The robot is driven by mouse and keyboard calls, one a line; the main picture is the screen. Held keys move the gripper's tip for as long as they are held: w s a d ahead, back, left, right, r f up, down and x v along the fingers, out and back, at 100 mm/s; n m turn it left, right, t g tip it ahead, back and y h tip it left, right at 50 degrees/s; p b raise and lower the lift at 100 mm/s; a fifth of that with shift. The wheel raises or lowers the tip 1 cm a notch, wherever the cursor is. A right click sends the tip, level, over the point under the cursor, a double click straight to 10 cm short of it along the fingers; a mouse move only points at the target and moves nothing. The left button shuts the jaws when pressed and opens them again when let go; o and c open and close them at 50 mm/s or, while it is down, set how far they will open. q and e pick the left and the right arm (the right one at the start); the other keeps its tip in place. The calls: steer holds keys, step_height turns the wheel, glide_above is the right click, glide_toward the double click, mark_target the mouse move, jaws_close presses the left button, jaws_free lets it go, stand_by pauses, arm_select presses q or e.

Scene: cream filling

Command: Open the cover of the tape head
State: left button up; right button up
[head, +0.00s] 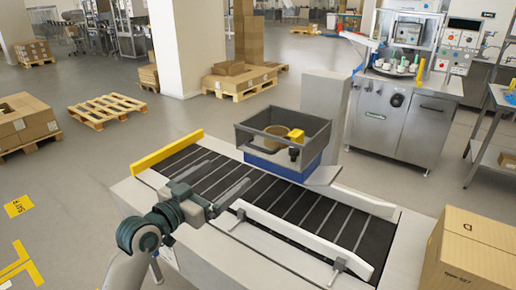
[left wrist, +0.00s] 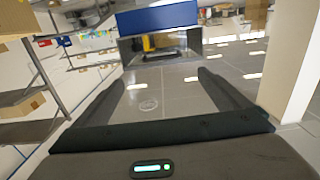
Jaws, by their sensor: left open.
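The tape head (head: 258,140) is a grey box-like frame on a blue base (head: 280,168), standing over the far side of the conveyor. A tan tape roll (head: 277,131) and a yellow part (head: 294,152) show inside it. I cannot tell which part of the frame is the cover. My left gripper (head: 231,172) is open and empty above the conveyor, to the left of the tape head and apart from it. In the left wrist view the blue base (left wrist: 165,20) and grey frame (left wrist: 127,52) appear inverted, beyond the open fingers (left wrist: 162,77). My right gripper is not in view.
The conveyor (head: 318,213) has dark rollers, white side rails (head: 290,240) and a yellow end bar (head: 168,151); its belt looks empty. A cardboard box (head: 470,255) stands at the right front. A grey post (head: 325,100) rises behind the tape head. Open floor lies to the left.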

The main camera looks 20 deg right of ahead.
arm_select(q)
steer(key=p, duration=0.4)
glide_toward(259, 149)
steer(key=x, duration=0.8)
steer(key=shift+w+d+f, duration=0.25)
steer(key=shift+w+d, duration=0.65)
steer(key=shift+w, duration=0.05)
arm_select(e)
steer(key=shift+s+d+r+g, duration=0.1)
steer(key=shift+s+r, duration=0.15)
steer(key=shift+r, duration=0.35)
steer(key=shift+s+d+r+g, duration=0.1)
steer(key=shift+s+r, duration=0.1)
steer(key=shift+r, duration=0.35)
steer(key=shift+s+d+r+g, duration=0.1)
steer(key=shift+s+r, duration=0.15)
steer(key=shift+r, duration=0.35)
